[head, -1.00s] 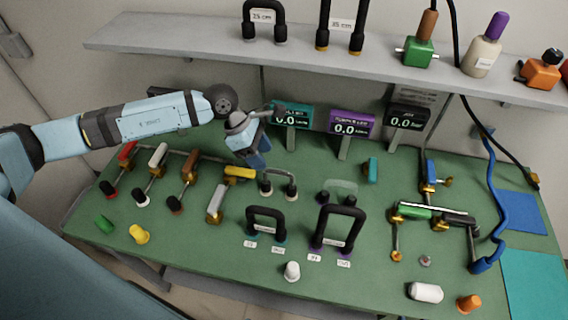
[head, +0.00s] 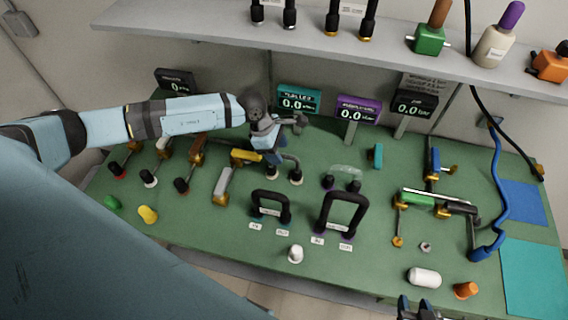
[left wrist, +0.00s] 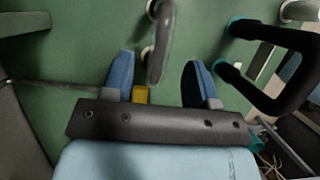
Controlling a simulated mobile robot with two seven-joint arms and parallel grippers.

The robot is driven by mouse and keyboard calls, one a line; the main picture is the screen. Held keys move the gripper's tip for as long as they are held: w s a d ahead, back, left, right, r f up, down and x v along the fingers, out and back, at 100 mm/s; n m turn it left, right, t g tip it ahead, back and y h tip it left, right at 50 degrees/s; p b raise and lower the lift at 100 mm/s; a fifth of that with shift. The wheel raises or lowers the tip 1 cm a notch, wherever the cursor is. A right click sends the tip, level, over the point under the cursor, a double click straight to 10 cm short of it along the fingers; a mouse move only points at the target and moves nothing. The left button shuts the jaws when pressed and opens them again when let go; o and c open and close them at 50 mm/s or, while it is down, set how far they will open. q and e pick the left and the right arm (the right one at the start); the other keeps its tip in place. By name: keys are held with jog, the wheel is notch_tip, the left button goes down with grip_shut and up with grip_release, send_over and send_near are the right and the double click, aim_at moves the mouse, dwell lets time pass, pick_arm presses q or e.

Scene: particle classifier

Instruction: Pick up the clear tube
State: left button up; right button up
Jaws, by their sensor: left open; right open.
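A greyish, see-through arched tube with pale ends (head: 296,177) stands on the green bench, partly hidden by my left gripper (head: 278,152). In the left wrist view this tube (left wrist: 162,42) reaches between the blue fingers of my left gripper (left wrist: 160,78), which are open, with a gap on each side. A second see-through arch (head: 346,173) with dark ends stands to its right. My right gripper (head: 420,309) shows only in part at the bottom edge of the head view, open and away from the tubes.
Two black arched tubes, one left (head: 270,197) and one right (head: 341,212), stand in front. A yellow-topped fitting (head: 246,156) is close to my left gripper. Display boxes (head: 299,100) stand behind, under a shelf (head: 220,28).

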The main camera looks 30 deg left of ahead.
aim_at(283, 154)
pick_arm(q)
jog(key=x, duration=0.3)
jog(key=shift+w+d+f+p, duration=0.15)
jog(key=shift+d+p, duration=0.2)
grip_shut()
notch_tip(283, 154, up, 20)
jog(key=b, duration=0.3)
